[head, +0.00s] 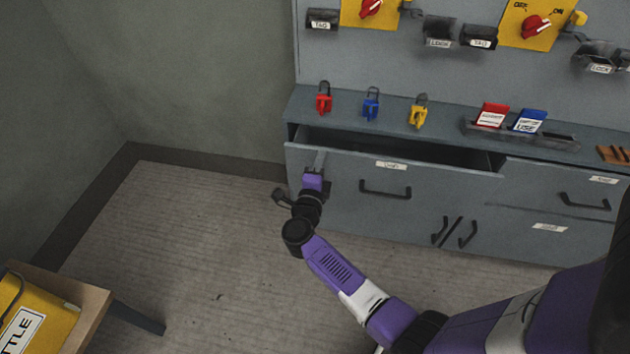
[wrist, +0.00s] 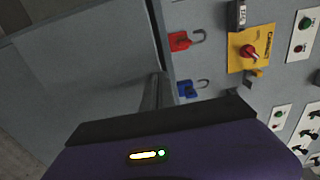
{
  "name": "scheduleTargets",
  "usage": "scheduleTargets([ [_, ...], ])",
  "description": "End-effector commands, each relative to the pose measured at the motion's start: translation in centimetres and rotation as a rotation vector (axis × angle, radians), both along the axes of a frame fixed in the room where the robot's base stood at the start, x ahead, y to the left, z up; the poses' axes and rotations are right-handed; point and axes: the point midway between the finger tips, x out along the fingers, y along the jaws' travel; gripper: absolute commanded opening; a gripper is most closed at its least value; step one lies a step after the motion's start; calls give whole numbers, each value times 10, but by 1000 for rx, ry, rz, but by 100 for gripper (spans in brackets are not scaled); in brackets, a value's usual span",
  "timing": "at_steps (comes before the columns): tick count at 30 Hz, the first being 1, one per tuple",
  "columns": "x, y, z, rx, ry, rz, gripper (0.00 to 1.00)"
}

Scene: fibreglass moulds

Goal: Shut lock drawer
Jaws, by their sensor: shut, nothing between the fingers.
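The grey lock drawer (head: 350,176) at the upper left of the cabinet stands partly open, with a dark gap behind its front. Its front has a small white label (head: 391,165), too small to read, and a black bar handle (head: 385,190). My gripper (head: 320,158) is shut and empty at the left part of the drawer front, left of the handle. In the wrist view the fingers (wrist: 152,92) point along the grey drawer front (wrist: 95,65). I cannot tell whether the fingertips touch it.
Red (head: 323,103), blue (head: 371,107) and yellow padlocks (head: 418,115) stand on the ledge above the drawer. A tag holder (head: 520,135) is to their right. Another drawer (head: 560,190) is shut on the right. A wooden table (head: 85,318) is at lower left. The floor between is clear.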

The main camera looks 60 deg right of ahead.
Motion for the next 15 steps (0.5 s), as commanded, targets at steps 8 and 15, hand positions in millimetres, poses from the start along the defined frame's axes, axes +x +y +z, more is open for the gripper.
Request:
scheduleTargets([
  [8, 17, -44, -1, 0, -1, -3, 0],
  [15, 27, -66, 0, -1, -1, -2, 0],
])
